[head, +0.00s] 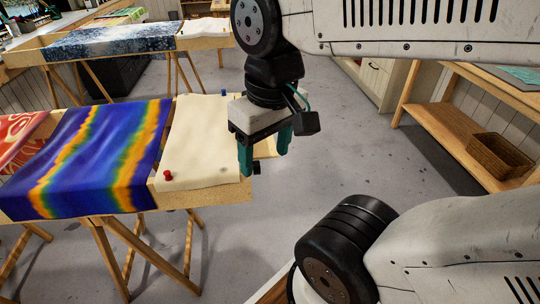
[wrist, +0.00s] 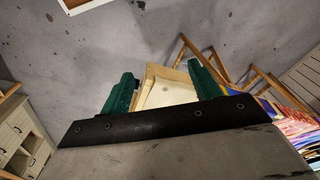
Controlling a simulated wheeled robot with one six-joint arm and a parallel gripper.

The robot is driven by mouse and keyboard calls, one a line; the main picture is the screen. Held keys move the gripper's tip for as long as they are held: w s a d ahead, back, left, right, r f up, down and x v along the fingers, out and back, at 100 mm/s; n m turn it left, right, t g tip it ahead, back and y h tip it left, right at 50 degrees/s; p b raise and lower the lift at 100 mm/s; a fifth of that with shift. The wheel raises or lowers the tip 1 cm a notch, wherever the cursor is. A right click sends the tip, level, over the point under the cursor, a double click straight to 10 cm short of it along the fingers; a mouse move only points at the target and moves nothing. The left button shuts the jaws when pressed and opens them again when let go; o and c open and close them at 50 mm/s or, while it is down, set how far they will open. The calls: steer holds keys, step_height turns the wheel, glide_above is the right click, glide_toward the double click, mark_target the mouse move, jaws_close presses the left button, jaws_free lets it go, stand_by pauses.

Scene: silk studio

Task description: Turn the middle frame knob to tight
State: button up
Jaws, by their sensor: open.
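A wooden stretching frame (head: 205,194) stands on trestle legs at the left of the head view. It carries red, rainbow-coloured and plain cream silk. A small dark knob (head: 257,168) shows at its right end, just beside and partly behind my gripper's near finger. Which way the knob is turned cannot be read. My gripper (head: 264,162) points down at that end with its green fingers apart and nothing visible between them. In the wrist view, the frame's pale end (wrist: 168,92) shows between the open fingers (wrist: 163,75). I cannot make out the knob there.
A red pin (head: 167,175) and a blue pin (head: 224,92) sit on the cream silk. Another silk-covered frame (head: 130,41) stands behind. A wooden shelf (head: 447,122) with a wicker basket (head: 500,155) is at the right. The grey floor between is clear.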

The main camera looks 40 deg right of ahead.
steer(key=w+d+f+m+g+y, duration=0.2)
steer(key=w+f+m+g+y, duration=0.25)
steer(key=w, duration=0.25)
steer(key=m+t+y, duration=1)
steer(key=m+t, duration=0.4)
steer(key=m, duration=0.3)
glide_toward(255, 167)
steer(key=w+a+f, duration=0.1)
steer(key=w+a, duration=0.4)
steer(key=shift+w+f, duration=0.2)
steer(key=shift+w, duration=0.1)
steer(key=shift+a, duration=0.1)
steer(key=c, duration=1)
